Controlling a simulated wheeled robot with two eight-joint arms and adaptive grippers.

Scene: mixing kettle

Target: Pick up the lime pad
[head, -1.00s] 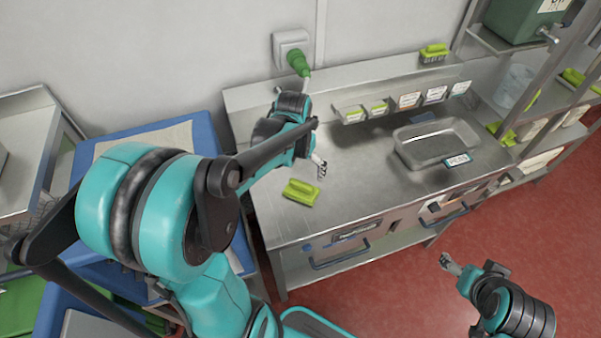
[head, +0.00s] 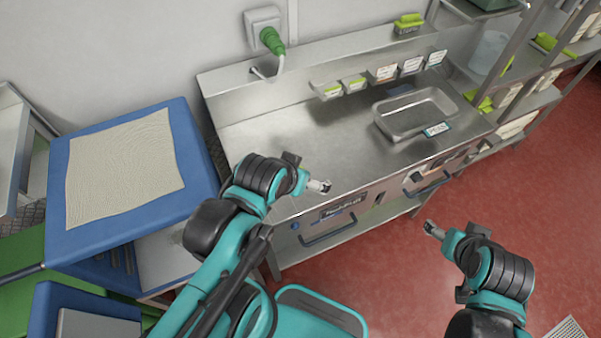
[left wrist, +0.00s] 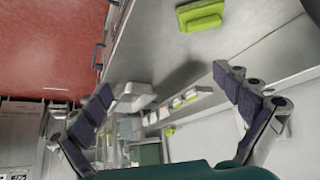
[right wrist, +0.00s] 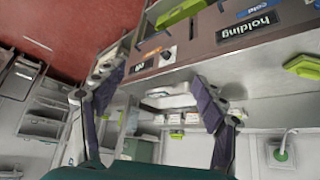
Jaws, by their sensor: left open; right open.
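A lime pad (left wrist: 202,14) with a raised handle lies on the steel counter, at the top of the left wrist view. It also shows at the right edge of the right wrist view (right wrist: 305,67). In the head view my left arm hides its place on the counter. My left gripper (head: 320,186) is open and empty over the counter's front part, apart from the pad. My right gripper (head: 432,228) is open and empty, in front of the counter over the red floor.
Another lime pad (head: 408,23) sits on the back ledge. A steel tray (head: 385,120) and small labelled bins (head: 385,73) occupy the counter's right and back. A green plug (head: 271,40) is on the wall. A blue stand (head: 190,150) stands left. A shelf rack (head: 505,60) stands right.

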